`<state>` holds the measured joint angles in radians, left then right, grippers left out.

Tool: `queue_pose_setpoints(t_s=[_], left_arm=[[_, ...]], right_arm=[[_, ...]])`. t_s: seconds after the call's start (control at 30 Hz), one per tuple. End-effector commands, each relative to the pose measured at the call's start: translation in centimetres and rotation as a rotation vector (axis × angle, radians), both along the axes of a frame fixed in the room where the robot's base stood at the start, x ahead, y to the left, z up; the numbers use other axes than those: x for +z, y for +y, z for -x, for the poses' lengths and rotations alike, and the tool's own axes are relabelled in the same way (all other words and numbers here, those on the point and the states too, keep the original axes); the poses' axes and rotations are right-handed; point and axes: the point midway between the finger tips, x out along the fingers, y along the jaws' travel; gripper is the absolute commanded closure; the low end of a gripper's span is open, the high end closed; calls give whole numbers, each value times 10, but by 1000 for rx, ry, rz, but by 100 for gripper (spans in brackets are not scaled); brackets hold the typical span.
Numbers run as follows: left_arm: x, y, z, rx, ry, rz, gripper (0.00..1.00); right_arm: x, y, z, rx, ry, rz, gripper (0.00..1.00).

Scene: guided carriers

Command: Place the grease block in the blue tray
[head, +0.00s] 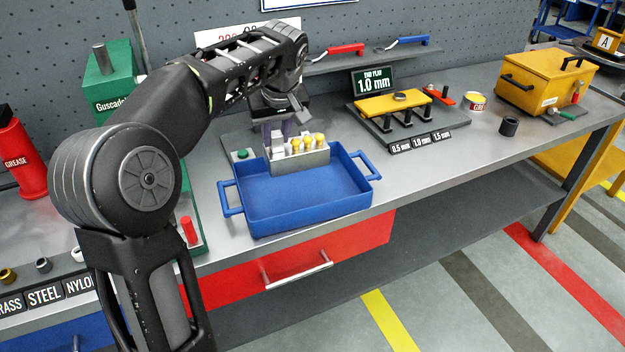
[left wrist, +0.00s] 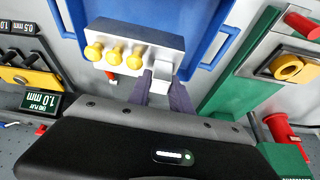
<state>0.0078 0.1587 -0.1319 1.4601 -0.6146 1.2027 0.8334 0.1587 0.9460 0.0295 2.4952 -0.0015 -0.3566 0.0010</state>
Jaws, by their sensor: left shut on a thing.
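The grease block (head: 301,160) is a pale metal block with several yellow-headed fittings and a white end piece. It overlaps the back wall of the blue tray (head: 262,222) in the head view; I cannot tell its exact height over the tray floor. My left gripper (head: 275,137) points down at the block's left end. In the left wrist view its fingers (left wrist: 164,88) are shut at the white end piece of the block (left wrist: 135,47). The tray is otherwise empty where I see it. My right gripper is out of view.
A green-buttoned base (head: 242,155) stands left of the block, behind the tray. The gauge stand with a yellow plate (head: 395,103) is to the right, with a dark cup (head: 509,126) and yellow toolbox (head: 545,85) beyond. A red grease can (head: 22,160) stands far left.

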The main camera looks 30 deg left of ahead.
Motion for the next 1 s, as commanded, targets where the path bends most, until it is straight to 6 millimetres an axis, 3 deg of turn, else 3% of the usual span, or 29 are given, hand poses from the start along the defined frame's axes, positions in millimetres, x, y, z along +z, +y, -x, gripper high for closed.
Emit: queue_pose_setpoints(t_s=[0.47,0.8,1.0], left_arm=[[-2,0,-1,-3,-2,-1,100],[-51,0,0,-1,0,0,100],[-62,0,-1,-2,-4,-1,100]], right_arm=[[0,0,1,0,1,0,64],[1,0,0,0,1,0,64],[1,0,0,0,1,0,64]])
